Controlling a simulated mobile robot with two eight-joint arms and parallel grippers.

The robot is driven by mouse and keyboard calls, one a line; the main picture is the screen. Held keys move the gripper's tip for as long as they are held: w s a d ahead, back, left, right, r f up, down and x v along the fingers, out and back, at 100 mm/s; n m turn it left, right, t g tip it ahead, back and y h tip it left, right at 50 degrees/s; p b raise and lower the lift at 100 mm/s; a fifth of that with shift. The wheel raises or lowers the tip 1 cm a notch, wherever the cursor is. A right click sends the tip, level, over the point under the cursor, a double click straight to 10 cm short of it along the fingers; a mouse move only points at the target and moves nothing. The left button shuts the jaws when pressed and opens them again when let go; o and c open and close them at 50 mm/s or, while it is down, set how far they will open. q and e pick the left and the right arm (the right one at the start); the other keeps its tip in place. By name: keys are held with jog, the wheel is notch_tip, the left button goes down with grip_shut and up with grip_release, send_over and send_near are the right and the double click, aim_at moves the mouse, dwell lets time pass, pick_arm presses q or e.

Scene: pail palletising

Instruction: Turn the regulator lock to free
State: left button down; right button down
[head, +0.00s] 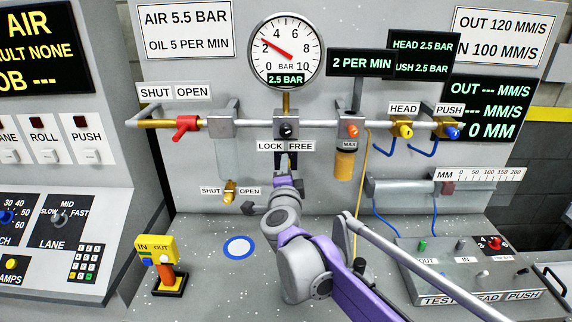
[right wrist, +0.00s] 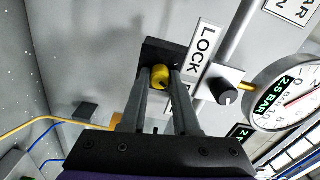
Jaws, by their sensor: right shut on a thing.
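The regulator (head: 287,118) sits on the pipe below the round gauge. Its black knob (head: 287,131) also shows in the right wrist view (right wrist: 229,97). The LOCK / FREE label (head: 286,146) is just beneath it. My right gripper (head: 287,168) reaches up to the panel under this label and hides most of the lock in the head view. In the right wrist view, the lock's yellow lever end (right wrist: 160,76) stands before a black plate (right wrist: 167,55), between my right gripper's fingers (right wrist: 160,82), which are shut on it. Which way the lock points cannot be told. My left gripper is not in view.
The gauge (head: 286,50) reads 2.5 bar. A red shut-off handle (head: 186,125) is left on the pipe, and a yellow drain valve (head: 229,190) hangs below. An oiler (head: 346,163) is close on the right. A yellow IN/OUT post (head: 158,250) stands on the bench.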

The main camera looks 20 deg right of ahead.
jog(key=shift+m+p, duration=0.3)
jog(key=shift+m, duration=0.8)
jog(key=c, duration=0.6)
grip_release()
jog(key=shift+c, duration=0.2)
jog(key=b+v, duration=0.1)
jog(key=v, duration=1)
jog(key=shift+w, duration=0.1)
